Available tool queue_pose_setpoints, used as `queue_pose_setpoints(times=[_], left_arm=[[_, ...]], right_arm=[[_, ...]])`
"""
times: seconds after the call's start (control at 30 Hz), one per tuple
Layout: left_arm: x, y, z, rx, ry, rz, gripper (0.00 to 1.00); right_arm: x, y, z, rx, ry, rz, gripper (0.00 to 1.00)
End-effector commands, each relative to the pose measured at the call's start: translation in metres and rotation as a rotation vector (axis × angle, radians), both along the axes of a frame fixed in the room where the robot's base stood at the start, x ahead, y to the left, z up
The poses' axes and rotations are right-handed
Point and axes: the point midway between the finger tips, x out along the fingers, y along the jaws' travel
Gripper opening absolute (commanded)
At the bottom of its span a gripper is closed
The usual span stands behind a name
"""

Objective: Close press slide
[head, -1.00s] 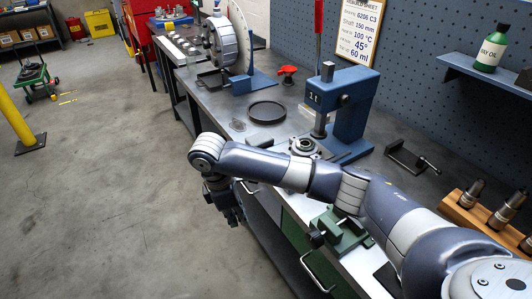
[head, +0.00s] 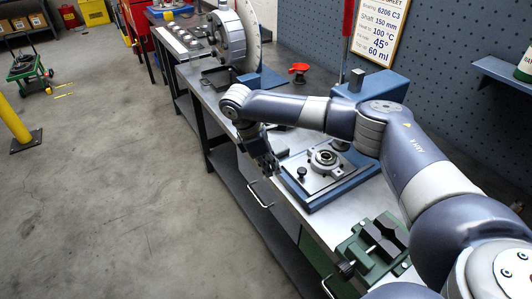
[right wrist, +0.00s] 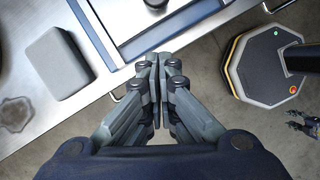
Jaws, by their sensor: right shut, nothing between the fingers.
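The blue press (head: 378,86) stands on the bench, its column partly hidden behind my right arm. Its slide plate (head: 308,183) lies on the blue base, sticking out toward the bench's front edge, with a dark knob (head: 302,172) at its front end. A round bearing housing (head: 324,158) sits on the plate. My right gripper (head: 268,166) is shut and empty, pointing down left of the base, near the bench's front edge. In the right wrist view, its closed fingers (right wrist: 158,62) are close to the base edge (right wrist: 172,38); contact cannot be told.
A green vise (head: 375,245) stands on the bench to the near right. A red-topped item (head: 299,70) and a large rotor (head: 230,38) are farther back. A grey block (right wrist: 57,62) lies beside the base in the wrist view.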

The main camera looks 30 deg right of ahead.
Motion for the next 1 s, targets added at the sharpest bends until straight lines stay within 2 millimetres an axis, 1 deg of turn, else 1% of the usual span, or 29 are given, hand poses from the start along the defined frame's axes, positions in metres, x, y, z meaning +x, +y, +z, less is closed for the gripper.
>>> queue_pose_setpoints(times=[0.03,0.1,0.2,0.33,0.5,0.8,0.87,0.97,1.0], left_arm=[[0.001,0.000,0.004,0.000,-0.001,0.000,0.42],[0.001,0.000,0.007,0.000,-0.001,0.000,0.42],[0.001,0.000,0.015,0.000,-0.001,0.000,0.42],[0.001,-0.001,0.020,0.000,-0.001,0.000,0.42],[0.000,-0.001,0.021,-0.001,-0.001,0.000,0.42],[0.000,-0.001,0.021,-0.001,-0.001,0.000,0.42],[0.000,-0.001,0.024,-0.001,-0.001,0.000,0.42],[0.001,-0.001,0.035,-0.001,-0.001,0.000,0.42],[0.000,-0.001,0.039,-0.001,-0.001,0.000,0.42]], right_arm=[[-0.002,-0.004,-0.008,-0.002,0.003,-0.002,0.00],[-0.004,-0.009,-0.021,-0.003,0.003,-0.003,0.00],[-0.010,-0.025,-0.019,-0.002,0.001,-0.003,0.00],[-0.016,-0.038,-0.021,-0.001,0.000,-0.001,0.00],[-0.018,-0.044,-0.024,0.000,-0.001,0.001,0.00],[-0.018,-0.045,-0.024,0.000,-0.001,0.000,0.00],[-0.018,-0.048,-0.023,0.000,-0.001,-0.002,0.00],[-0.018,-0.063,-0.020,-0.001,0.001,-0.007,0.00],[-0.017,-0.071,-0.020,0.000,0.003,-0.007,0.00]])
